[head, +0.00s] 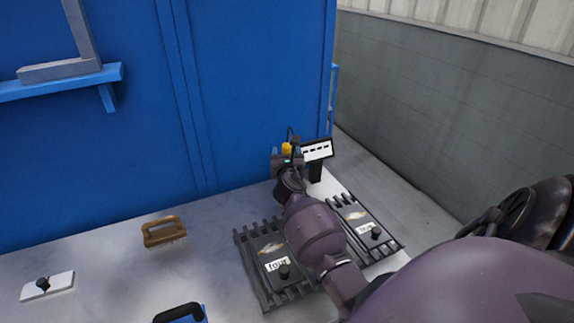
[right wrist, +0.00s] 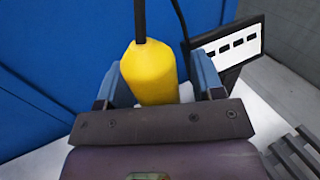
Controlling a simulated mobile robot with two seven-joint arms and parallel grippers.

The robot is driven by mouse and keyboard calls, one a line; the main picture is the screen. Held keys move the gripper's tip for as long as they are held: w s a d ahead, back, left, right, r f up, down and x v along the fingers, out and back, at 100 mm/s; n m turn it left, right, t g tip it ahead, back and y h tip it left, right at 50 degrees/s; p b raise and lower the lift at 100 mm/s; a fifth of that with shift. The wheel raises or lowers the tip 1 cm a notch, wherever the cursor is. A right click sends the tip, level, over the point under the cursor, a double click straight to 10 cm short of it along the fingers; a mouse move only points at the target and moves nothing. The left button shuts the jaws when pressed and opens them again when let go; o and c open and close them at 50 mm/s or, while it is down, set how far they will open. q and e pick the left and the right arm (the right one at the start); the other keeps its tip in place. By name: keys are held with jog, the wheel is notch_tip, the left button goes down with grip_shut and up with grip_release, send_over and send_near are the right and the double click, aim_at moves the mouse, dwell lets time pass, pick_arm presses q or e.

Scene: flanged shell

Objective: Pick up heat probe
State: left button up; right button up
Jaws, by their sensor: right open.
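The heat probe, a yellow body with a dark cable at its top, stands upright by the blue wall in the head view (head: 287,148). It fills the upper middle of the right wrist view (right wrist: 150,75). My right gripper (head: 287,161) is at the probe, with its blue fingers (right wrist: 163,82) open on either side of it. Small gaps seem to show beside the probe, and its lower end is hidden behind the gripper body. My left gripper is not in view.
A display on a dark stand (head: 317,151) is close right of the probe. Two dark slatted racks (head: 243,243) (head: 393,243) lie under my right arm. A wooden brush (head: 163,231), a white block with a black knob (head: 47,286) and a blue-and-black item (head: 180,313) are left on the table.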

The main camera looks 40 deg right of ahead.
jog(key=c, duration=0.6)
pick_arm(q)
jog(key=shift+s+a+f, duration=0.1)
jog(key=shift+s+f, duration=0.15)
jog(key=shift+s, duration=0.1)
pick_arm(e)
jog(key=c, duration=0.4)
jog(key=shift+c, duration=0.2)
